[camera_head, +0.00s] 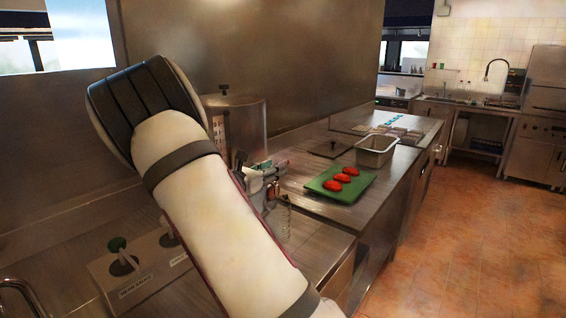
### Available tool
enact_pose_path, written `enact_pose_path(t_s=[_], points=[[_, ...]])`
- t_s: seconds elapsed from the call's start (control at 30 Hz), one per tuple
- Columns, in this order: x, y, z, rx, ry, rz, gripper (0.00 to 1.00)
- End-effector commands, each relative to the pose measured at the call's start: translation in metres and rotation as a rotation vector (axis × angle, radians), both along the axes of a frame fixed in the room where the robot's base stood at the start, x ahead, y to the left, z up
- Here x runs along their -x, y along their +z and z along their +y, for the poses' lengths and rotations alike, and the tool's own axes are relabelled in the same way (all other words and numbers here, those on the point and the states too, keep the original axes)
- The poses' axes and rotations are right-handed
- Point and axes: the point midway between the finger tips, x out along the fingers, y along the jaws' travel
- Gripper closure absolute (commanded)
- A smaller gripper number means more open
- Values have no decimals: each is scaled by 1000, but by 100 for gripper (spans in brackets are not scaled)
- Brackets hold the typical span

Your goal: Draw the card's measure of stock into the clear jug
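A steel stock urn (248,122) with a knob on its lid stands against the back wall, partly behind my arm. A dark tap lever (239,158) shows low on its front. My gripper (268,182) is small and partly hidden at the arm's far edge, in front of the urn's base. Its fingers are too cluttered to read. A clear jug with marks (283,222) stands or is held just below it, partly hidden by my arm. I cannot tell whether the gripper touches it, or whether it holds liquid. No card can be read.
A green board (328,192) with several red pieces lies on the counter to the right. A steel pan (377,150) stands behind it. The tiled floor (480,240) at right is clear.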

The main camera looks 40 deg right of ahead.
Motion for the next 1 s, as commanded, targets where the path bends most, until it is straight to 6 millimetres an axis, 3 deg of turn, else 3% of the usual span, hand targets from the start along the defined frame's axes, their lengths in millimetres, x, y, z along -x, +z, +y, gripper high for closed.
enact_pose_path(t_s=[0.1,0.3,0.7,0.9,1.0], points=[[-2,0,-22,0,-3,-1,62],[-6,0,-44,0,-2,0,62],[-7,0,-51,-1,0,-1,62],[-7,0,-51,-1,0,-1,100],[-7,0,-51,-1,0,-1,100]])
